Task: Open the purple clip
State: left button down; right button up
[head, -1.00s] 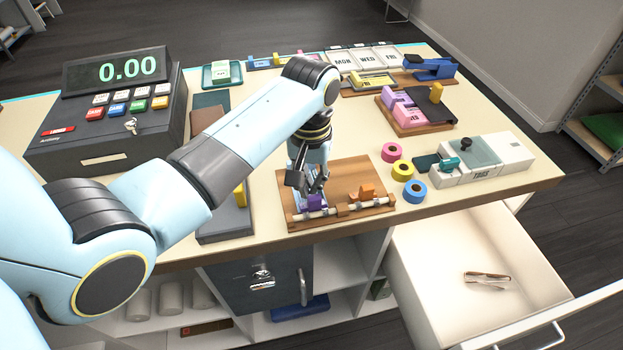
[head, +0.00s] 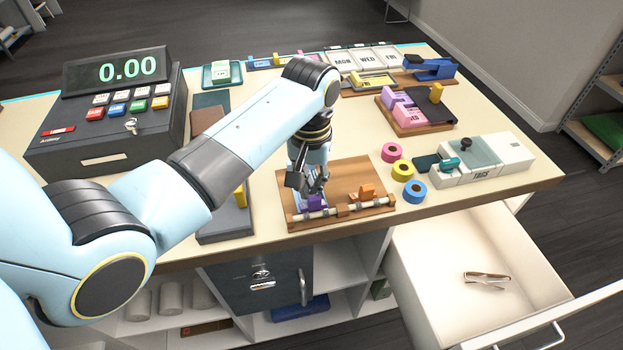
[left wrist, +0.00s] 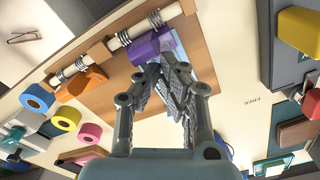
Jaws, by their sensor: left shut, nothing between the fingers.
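The purple clip (head: 311,203) sits on the white rod (head: 340,208) at the front left of a wooden board (head: 352,178). It also shows in the left wrist view (left wrist: 149,45), just past my fingertips. An orange clip (head: 361,192) sits further right on the same rod, and also shows in the left wrist view (left wrist: 80,84). My left gripper (head: 318,190) points down over the board, right at the purple clip. In the left wrist view its fingers (left wrist: 167,72) are together and empty, the tips at or very near the clip's edge. I cannot tell whether they touch it.
Pink, yellow and blue tape rolls (head: 402,170) stand right of the board. A cash register (head: 108,115) stands at the left. An open drawer (head: 440,260) juts out at the front right. Bare counter lies between the board and the rolls.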

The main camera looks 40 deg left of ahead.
aim_at(314, 200)
pick_arm(q)
jog(key=shift+s+d+f+p, duration=0.15)
jog(key=shift+s+d+p, duration=0.4)
jog(key=shift+s+d, duration=0.4)
jog(key=shift+s+d+f, duration=0.2)
jog(key=shift+s+d, duration=0.15)
jog(key=shift+d, duration=0.1)
jog(key=shift+s+d, duration=0.6)
jog(key=shift+s+d+r, duration=0.1)
jog(key=shift+d+r, duration=0.05)
jog(key=shift+r, duration=0.2)
jog(key=shift+d+r, duration=0.15)
jog(key=shift+r, duration=0.25)
notch_tip(314, 200, up, 2)
jog(key=shift+r, duration=0.25)
jog(key=shift+d+r, duration=0.1)
jog(key=shift+r, duration=2.75)
